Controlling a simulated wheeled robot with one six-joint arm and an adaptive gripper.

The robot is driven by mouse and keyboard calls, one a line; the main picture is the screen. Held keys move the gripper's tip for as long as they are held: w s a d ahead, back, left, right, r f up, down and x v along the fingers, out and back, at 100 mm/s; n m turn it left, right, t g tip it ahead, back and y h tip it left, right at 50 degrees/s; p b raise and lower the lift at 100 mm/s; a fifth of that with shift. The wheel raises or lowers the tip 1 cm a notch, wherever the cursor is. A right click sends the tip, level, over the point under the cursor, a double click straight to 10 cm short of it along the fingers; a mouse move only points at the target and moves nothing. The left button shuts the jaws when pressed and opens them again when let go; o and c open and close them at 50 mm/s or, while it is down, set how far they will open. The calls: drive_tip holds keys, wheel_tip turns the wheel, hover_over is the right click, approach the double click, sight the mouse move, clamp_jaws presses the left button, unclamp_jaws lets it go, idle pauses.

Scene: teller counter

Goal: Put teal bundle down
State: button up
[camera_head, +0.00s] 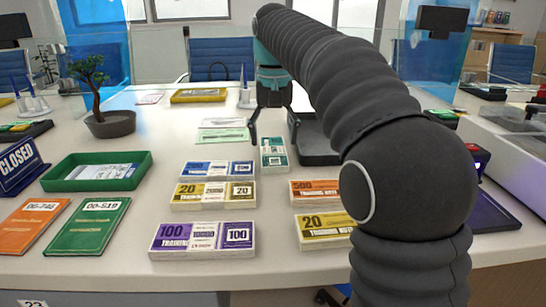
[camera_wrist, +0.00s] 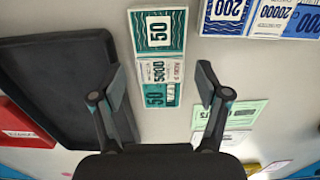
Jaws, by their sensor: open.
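The teal bundle (camera_head: 274,154) lies flat on the white counter, beside the left edge of the dark tray. In the wrist view the teal bundle (camera_wrist: 158,32) shows a white band marked 5000 and the number 50. My gripper (camera_head: 273,136) is open above the bundle, with a finger to each side. In the wrist view my gripper (camera_wrist: 160,82) has clear gaps between both fingers and the bundle, and nothing is held.
The dark tray (camera_wrist: 50,85) stands close beside the bundle. Blue (camera_head: 217,169), yellow (camera_head: 213,195), purple (camera_head: 203,240) and orange (camera_head: 315,191) bundles lie nearer. Pale green slips (camera_head: 222,136) lie left of my gripper. A green tray (camera_head: 145,172) stands further left.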

sight(274, 155)
drive_tip(key=shift+s+f+b, duration=0.1)
drive_tip(key=shift+f+b, duration=0.25)
drive_tip(key=shift+f, duration=1.5)
drive_tip(key=c, duration=1.1)
drive_tip(key=shift+r, duration=0.1)
